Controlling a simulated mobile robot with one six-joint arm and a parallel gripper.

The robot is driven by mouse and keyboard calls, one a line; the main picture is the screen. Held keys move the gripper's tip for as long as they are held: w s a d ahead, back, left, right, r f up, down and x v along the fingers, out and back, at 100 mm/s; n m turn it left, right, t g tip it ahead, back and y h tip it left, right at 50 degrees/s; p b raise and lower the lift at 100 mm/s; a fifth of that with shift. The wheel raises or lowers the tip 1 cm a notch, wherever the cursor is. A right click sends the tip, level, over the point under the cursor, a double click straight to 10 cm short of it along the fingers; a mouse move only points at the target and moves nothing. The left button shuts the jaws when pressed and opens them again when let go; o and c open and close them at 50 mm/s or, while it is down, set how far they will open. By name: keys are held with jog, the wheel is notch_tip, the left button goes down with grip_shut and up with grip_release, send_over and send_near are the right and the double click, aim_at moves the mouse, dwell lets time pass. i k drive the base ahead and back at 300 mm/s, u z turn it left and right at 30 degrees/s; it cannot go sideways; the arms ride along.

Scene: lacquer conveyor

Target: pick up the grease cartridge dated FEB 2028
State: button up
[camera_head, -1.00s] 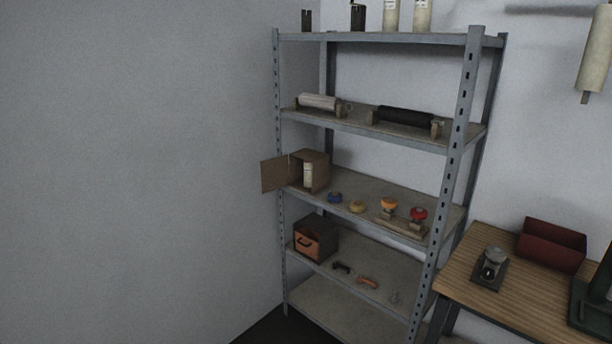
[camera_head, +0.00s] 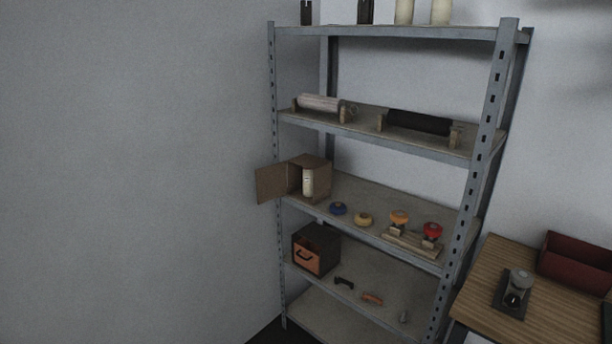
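Pale cylinders that may be cartridges show in several places, but no date is readable at this distance. One pale cylinder (camera_head: 308,182) stands upright inside an open cardboard box (camera_head: 318,174) on the middle shelf. Two cream cylinders, a left one (camera_head: 404,11) and a right one (camera_head: 441,11), stand on the top shelf beside two dark ones, a left one (camera_head: 306,12) and a right one (camera_head: 365,11); their tops are cut off by the frame. I cannot tell which is the FEB 2028 grease cartridge. My gripper is not in view.
The metal shelf rack (camera_head: 494,95) also holds a white roll (camera_head: 319,103), a black roll (camera_head: 418,122), several coloured round items and an orange-fronted box (camera_head: 307,254). A wooden table (camera_head: 548,308) with a red bin (camera_head: 578,262) stands at right. A grey wall fills the left.

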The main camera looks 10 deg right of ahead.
aim_at(307, 173)
jog(key=u, duration=0.4)
jog(key=i, duration=0.75)
jog(key=u, duration=1.05)
jog(key=i, duration=0.7)
jog(key=u, duration=0.35)
